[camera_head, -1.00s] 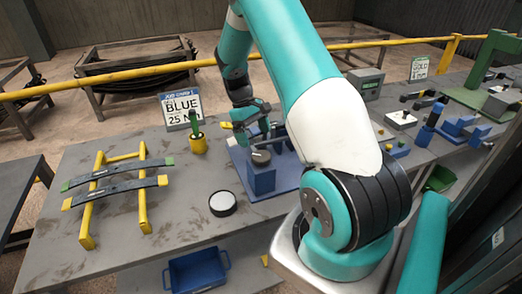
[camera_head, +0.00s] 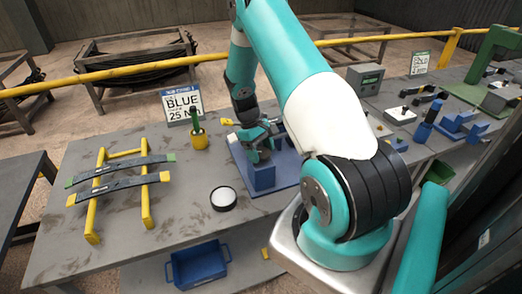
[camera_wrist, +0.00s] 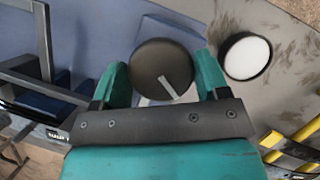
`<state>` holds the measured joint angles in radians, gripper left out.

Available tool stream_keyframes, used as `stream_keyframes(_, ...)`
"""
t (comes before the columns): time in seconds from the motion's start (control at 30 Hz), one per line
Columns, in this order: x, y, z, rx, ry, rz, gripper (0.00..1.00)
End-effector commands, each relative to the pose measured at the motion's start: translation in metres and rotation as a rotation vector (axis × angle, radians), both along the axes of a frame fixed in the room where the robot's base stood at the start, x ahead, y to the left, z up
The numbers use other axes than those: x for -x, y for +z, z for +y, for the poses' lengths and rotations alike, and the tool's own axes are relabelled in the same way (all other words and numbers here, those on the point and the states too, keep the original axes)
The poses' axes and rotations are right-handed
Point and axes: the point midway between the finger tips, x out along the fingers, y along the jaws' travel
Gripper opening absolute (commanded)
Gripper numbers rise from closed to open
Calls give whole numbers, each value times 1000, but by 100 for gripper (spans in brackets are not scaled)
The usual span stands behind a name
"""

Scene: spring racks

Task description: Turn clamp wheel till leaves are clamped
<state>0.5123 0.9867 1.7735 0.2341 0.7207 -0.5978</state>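The clamp wheel (camera_wrist: 160,68) is a dark round disc with a pale mark, on top of a blue post (camera_head: 262,178) on the blue fixture plate (camera_head: 284,181). My gripper (camera_wrist: 162,75) is over the post, its two teal fingers spread either side of the wheel in the wrist view. The fingers lie close to its rim; I cannot tell whether they touch it. In the head view my gripper (camera_head: 260,152) hides most of the wheel. Two dark leaves with green and yellow ends, an upper leaf (camera_head: 120,169) and a lower leaf (camera_head: 118,187), lie across a yellow rack (camera_head: 89,223).
A round white-topped black puck (camera_head: 223,198) sits left of the fixture; it also shows in the wrist view (camera_wrist: 247,56). A yellow pot (camera_head: 199,140) stands before a sign (camera_head: 182,104) reading BLUE 25 Nm. A blue bin (camera_head: 199,265) is below the bench edge.

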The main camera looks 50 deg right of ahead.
Motion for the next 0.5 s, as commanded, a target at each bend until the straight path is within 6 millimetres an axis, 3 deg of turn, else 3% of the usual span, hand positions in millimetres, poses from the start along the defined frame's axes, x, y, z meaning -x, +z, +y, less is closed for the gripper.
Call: stream_keyframes(0.5,0,-1,-1,-1,-126,-1,45)
